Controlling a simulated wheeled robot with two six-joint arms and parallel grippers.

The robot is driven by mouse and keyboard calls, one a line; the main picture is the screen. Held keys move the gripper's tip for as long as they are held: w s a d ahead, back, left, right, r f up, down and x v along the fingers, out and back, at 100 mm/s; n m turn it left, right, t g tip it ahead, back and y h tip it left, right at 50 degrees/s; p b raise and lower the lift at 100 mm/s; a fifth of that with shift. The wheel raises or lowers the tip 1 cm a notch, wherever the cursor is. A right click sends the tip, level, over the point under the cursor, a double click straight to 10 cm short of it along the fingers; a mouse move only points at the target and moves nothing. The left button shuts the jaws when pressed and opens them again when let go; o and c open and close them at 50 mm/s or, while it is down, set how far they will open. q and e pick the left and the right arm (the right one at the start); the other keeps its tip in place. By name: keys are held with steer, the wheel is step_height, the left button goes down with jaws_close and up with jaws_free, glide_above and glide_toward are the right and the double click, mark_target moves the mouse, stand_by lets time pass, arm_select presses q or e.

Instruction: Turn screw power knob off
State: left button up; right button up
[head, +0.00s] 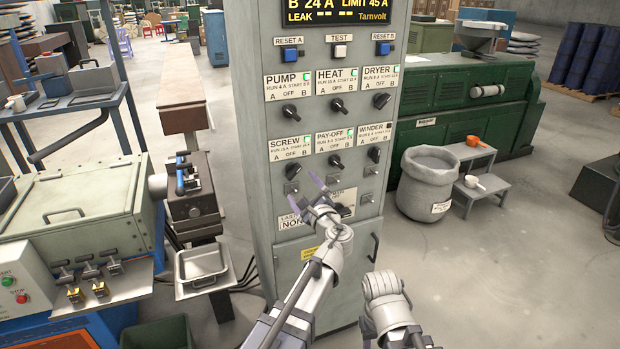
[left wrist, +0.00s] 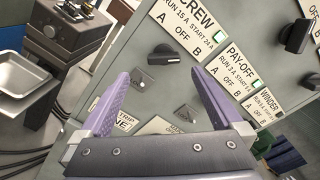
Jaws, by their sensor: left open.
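The grey control cabinet (head: 243,150) carries labelled knobs. The black screw knob (head: 292,171) sits under the SCREW label (head: 290,148), whose small lamp is lit green. In the left wrist view the screw knob (left wrist: 163,53) lies just beyond and between my fingertips, with a gap. I cannot tell for sure which mark its pointer faces. My left gripper (head: 305,192) is open and empty, its purple fingers in front of the panel just below the knob.
The pay-off knob (head: 336,160) and winder knob (head: 374,154) are to the right in the same row. Pump, heat and dryer knobs sit above. Small key switches lie below the row. A grey bin (head: 428,190) stands right of the cabinet, a metal tray (head: 203,268) left of it.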

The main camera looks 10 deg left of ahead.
mark_target(295, 174)
arm_select(q)
steer(key=x, duration=0.7)
steer(key=shift+w+r, duration=0.15)
steer(key=shift+w, duration=0.3)
steer(key=c, duration=1.4)
